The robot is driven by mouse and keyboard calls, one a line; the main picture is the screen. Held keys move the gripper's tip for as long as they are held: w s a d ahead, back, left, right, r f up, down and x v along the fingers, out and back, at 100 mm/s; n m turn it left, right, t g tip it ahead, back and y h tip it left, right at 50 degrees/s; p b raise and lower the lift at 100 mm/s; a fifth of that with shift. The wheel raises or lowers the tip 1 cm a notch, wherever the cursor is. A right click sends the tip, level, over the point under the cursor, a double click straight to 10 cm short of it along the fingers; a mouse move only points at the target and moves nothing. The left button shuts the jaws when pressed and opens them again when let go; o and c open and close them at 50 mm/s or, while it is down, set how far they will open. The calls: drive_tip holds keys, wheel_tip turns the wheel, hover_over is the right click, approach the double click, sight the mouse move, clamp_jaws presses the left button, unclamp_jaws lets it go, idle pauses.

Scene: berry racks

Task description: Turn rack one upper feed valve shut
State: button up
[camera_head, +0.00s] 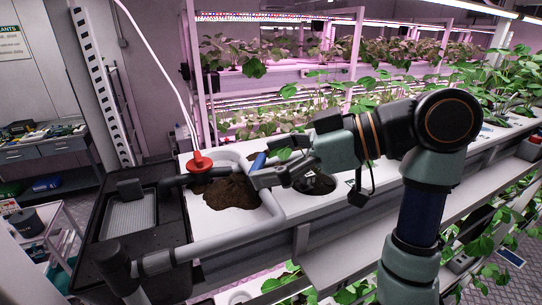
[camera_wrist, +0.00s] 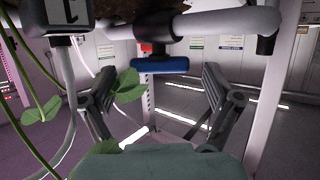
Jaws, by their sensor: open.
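The feed valve has a blue handle (camera_head: 258,162) on the grey pipework at the near end of the upper white trough. In the wrist view the blue handle (camera_wrist: 160,66) lies crosswise below a dark valve body (camera_wrist: 153,25). My gripper (camera_head: 268,168) is close to the handle in the head view, with its fingers partly covering that area. In the wrist view my gripper (camera_wrist: 158,78) is open, one finger on each side of the handle with room on both sides. I see no contact. How deep the handle sits between the fingers is unclear.
A red fitting (camera_head: 200,162) with white tubes stands left of the handle. Grey pipe (camera_head: 225,240) runs around the trough end to a black tray (camera_head: 90,215). Brown soil (camera_head: 232,192) fills an opening. Green leaves (camera_wrist: 127,87) hang near the left finger.

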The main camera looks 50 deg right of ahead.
drive_tip(key=c, duration=1.1)
drive_tip(key=shift+c, duration=0.2)
